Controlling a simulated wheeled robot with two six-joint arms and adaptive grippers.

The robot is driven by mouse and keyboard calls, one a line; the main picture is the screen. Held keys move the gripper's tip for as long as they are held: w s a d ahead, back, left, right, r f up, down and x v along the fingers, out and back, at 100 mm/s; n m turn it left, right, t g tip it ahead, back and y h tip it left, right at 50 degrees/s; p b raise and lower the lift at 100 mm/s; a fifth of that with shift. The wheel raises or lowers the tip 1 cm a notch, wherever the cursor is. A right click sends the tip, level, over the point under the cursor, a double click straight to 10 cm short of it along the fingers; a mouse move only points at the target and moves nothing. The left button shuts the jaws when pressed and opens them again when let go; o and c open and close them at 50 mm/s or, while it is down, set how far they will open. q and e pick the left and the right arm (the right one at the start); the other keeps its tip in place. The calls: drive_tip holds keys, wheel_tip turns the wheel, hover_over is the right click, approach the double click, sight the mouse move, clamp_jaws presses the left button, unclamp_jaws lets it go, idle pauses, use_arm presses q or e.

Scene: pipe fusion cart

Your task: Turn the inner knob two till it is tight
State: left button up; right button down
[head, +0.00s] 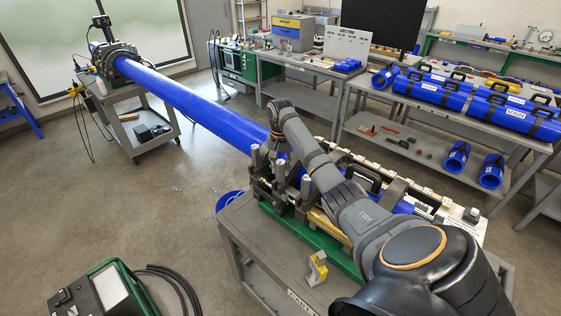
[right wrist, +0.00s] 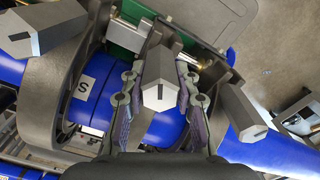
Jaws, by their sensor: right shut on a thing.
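My right gripper (right wrist: 160,108) has its two fingers on either side of a grey faceted knob (right wrist: 158,72) in the right wrist view and is shut on it. The knob's pale end face carries a dark mark. It sits on a clamp over the blue pipe (right wrist: 102,102). I cannot read a number on it. In the head view my right arm reaches down to the clamp (head: 262,180) on the green-based cart, and the gripper is mostly hidden there. My left gripper is not in view.
A similar grey knob (right wrist: 45,28) stands left of the held one, and another knob (right wrist: 242,108) stands close on the right. The long blue pipe (head: 190,97) runs back to a far stand.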

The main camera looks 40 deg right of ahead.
drive_tip(key=shift+w+r, duration=0.1)
drive_tip(key=shift+r, duration=0.05)
drive_tip(key=m, duration=0.5)
drive_tip(key=shift+d, duration=0.1)
drive_tip(key=shift+m, duration=0.6)
drive_tip(key=m, duration=0.3)
unclamp_jaws()
idle(0.7)
